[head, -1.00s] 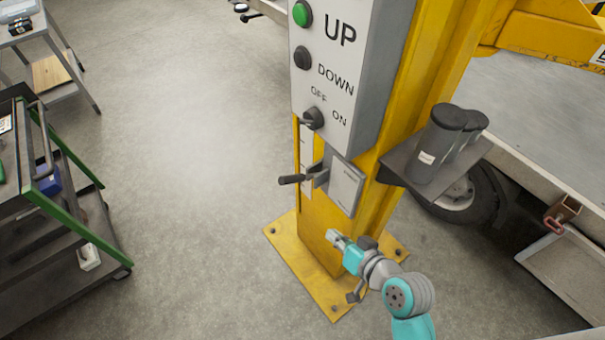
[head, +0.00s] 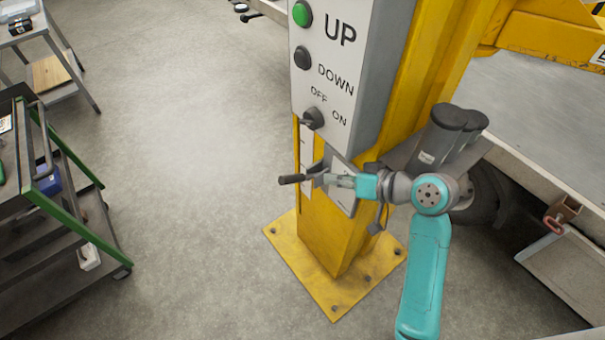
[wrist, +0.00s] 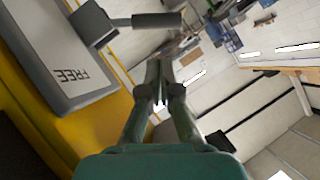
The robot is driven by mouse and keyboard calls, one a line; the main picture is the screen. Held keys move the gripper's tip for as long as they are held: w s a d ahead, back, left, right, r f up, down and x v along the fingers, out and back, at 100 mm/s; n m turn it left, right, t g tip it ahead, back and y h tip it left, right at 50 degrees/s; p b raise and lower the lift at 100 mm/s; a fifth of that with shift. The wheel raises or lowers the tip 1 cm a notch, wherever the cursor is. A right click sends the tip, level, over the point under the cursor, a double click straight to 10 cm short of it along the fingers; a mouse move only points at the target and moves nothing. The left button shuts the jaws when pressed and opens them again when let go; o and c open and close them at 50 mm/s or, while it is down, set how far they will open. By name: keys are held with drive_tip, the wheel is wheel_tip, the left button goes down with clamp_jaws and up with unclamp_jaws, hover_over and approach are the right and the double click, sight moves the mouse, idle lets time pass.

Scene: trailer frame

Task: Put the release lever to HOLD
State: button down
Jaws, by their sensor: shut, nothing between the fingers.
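The release lever (head: 292,179) has a dark grip and sticks out to the left from the yellow post, just below the control box. Its grip also shows in the wrist view (wrist: 155,20), near the top. The grey plate beside it (wrist: 62,62) reads FREE; I see no HOLD mark. My gripper (head: 332,180) is shut and empty, at the lever's right end in the head view and hiding part of the plate. In the wrist view its fingertips (wrist: 158,68) are together below the grip. I cannot tell whether they touch the lever.
The control box (head: 335,60) with UP and DOWN buttons and an OFF/ON knob (head: 313,117) is just above. Dark canisters (head: 437,135) stand on a shelf at right, close behind my arm. A tool cart (head: 60,215) stands at left. The floor between is clear.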

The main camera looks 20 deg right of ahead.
sight(293, 178)
idle(0.3)
drive_tip(key=x, duration=1)
idle(0.4)
drive_tip(key=shift+s+a+f, duration=0.1)
drive_tip(key=shift+a+f, duration=0.1)
drive_tip(key=shift+a, duration=0.05)
drive_tip(key=shift+a+f+n+h, duration=0.15)
drive_tip(key=shift+n+h, duration=0.15)
drive_tip(key=shift+h, duration=0.1)
drive_tip(key=s+a+f+n+t+h, duration=0.1)
drive_tip(key=a+f+n+h, duration=0.2)
drive_tip(key=f, duration=0.7)
drive_tip(key=shift+n+t+h, duration=0.4)
drive_tip(key=shift+n+h, duration=0.8)
drive_tip(key=shift+h, duration=0.4)
drive_tip(key=shift+f, duration=0.1)
